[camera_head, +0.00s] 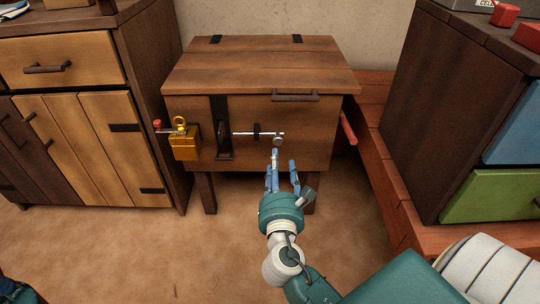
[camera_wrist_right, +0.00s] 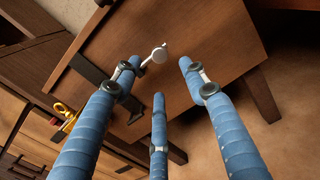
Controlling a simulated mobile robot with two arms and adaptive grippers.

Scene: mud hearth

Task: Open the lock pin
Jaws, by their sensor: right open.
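The lock pin (camera_head: 258,134) is a thin silver rod with a round knob at its right end. It lies level across the front of a wooden chest (camera_head: 262,70), passing through a dark bracket and reaching the black hasp strap (camera_head: 220,115). My right gripper (camera_head: 281,170) is open and empty, its blue fingers just below the knob. In the right wrist view the pin's knob (camera_wrist_right: 158,53) shows beyond and between the spread fingertips (camera_wrist_right: 159,76); I cannot tell whether any finger touches it.
A gold padlock (camera_head: 184,142) with a red-tipped bar hangs left of the hasp. A lid handle (camera_head: 296,97) is above the pin. A wooden cabinet (camera_head: 75,110) stands left and a dark drawer unit (camera_head: 450,110) right. Bare floor lies in front.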

